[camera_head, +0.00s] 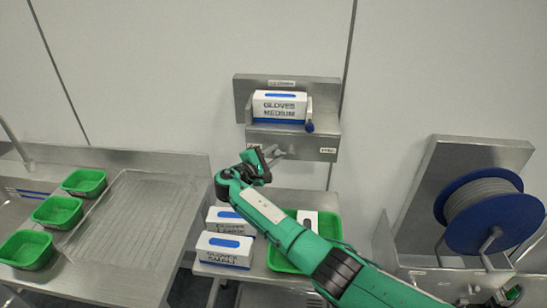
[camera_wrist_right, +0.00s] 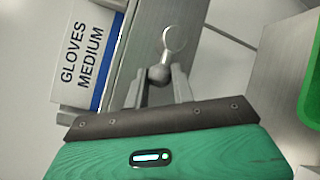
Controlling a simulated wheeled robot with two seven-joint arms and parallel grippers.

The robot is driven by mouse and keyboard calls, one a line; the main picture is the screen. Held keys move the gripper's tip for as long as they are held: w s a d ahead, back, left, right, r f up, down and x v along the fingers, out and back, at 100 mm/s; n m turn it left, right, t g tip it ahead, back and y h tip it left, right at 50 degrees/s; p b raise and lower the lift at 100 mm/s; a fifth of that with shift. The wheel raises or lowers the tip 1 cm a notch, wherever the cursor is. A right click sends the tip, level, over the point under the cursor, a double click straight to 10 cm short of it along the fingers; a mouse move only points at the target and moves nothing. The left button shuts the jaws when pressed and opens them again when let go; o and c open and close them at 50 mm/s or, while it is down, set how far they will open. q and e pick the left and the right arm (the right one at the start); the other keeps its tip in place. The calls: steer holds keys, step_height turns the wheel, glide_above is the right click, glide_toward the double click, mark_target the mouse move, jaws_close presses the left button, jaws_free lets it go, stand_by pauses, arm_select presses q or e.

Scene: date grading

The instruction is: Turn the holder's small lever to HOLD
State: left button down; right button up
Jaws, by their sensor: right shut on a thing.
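The wall holder (camera_head: 292,140) is a metal shelf carrying a white and blue "GLOVES MEDIUM" box (camera_head: 280,106). The box also shows in the right wrist view (camera_wrist_right: 88,55), next to the holder's metal edge (camera_wrist_right: 128,65). My right gripper (camera_head: 275,153) is at the holder's lower front, left of centre. In the right wrist view its fingers (camera_wrist_right: 158,88) are shut on the small lever's grey ball end (camera_wrist_right: 158,74), with a round disc beyond it. Small labels sit on the holder's front, too small to read. My left gripper is not in view.
A blue-knobbed part (camera_head: 309,127) is at the holder's right. Below stand two more glove boxes (camera_head: 224,250) and a green tray (camera_head: 282,262). Green bins (camera_head: 58,212) and a steel bench (camera_head: 130,215) are at left, a blue hose reel (camera_head: 490,212) at right.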

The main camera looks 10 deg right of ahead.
steer(key=shift+f+n, duration=0.25)
steer(key=shift+n, duration=0.15)
steer(key=o, duration=1)
steer(key=shift+d, duration=0.1)
steer(key=b+v, duration=0.2)
steer(key=v, duration=0.5)
steer(key=b+v, duration=0.3)
steer(key=v, duration=0.3)
steer(key=shift+s+a+f+b, duration=0.25)
steer(key=shift+a+f+b, duration=0.05)
